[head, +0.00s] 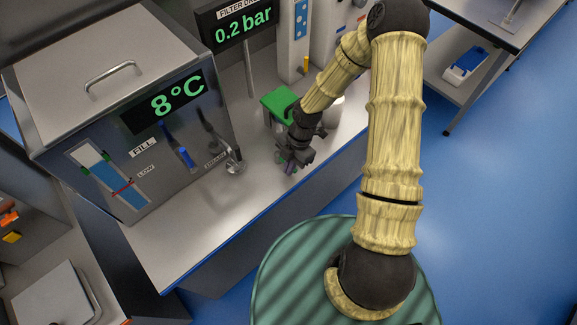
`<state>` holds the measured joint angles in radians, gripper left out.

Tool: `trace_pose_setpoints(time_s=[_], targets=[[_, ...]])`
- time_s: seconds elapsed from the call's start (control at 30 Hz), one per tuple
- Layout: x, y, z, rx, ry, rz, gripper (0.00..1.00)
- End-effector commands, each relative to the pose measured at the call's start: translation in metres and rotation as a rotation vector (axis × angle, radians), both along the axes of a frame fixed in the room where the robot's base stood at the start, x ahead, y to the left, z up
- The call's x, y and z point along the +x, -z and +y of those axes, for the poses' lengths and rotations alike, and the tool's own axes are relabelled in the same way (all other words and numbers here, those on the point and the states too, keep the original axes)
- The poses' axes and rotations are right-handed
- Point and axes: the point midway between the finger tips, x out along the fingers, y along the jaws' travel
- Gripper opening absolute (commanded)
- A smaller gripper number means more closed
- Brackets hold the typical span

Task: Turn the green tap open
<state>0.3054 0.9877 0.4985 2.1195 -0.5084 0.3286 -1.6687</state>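I cannot make out a green tap for certain. On the front of the steel tank (150,60), a blue-handled tap (186,157) sits beside the FILL label (143,147). To its right is a dark-handled fitting with a shiny metal spout (234,164), near a small label that is hard to read. A green box-like object (279,103) stands on the bench further right, partly behind my arm. My gripper (290,164) is low over the bench in front of that object, right of the spout and apart from it. Its fingers are dark and small, with a purplish patch between them that I cannot identify.
The steel bench (185,232) is clear in front of the tank. A white cylindrical container (333,110) stands behind my wrist. A display reading 0.2 bar (243,28) stands on a post at the back. Blue floor (495,210) is open at right.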

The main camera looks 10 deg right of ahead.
Motion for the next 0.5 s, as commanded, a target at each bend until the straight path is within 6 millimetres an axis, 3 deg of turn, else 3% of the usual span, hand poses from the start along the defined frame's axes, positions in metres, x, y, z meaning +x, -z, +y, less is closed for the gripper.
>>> trace_pose_setpoints(time_s=[0.07, 0.37, 0.5], targets=[[0.006, 0.001, 0.004, 0.003, 0.001, -0.021, 0.00], [-0.013, 0.008, 0.027, 0.003, 0.007, -0.007, 0.00], [-0.010, -0.008, 0.023, 0.003, 0.012, -0.007, 0.00]])
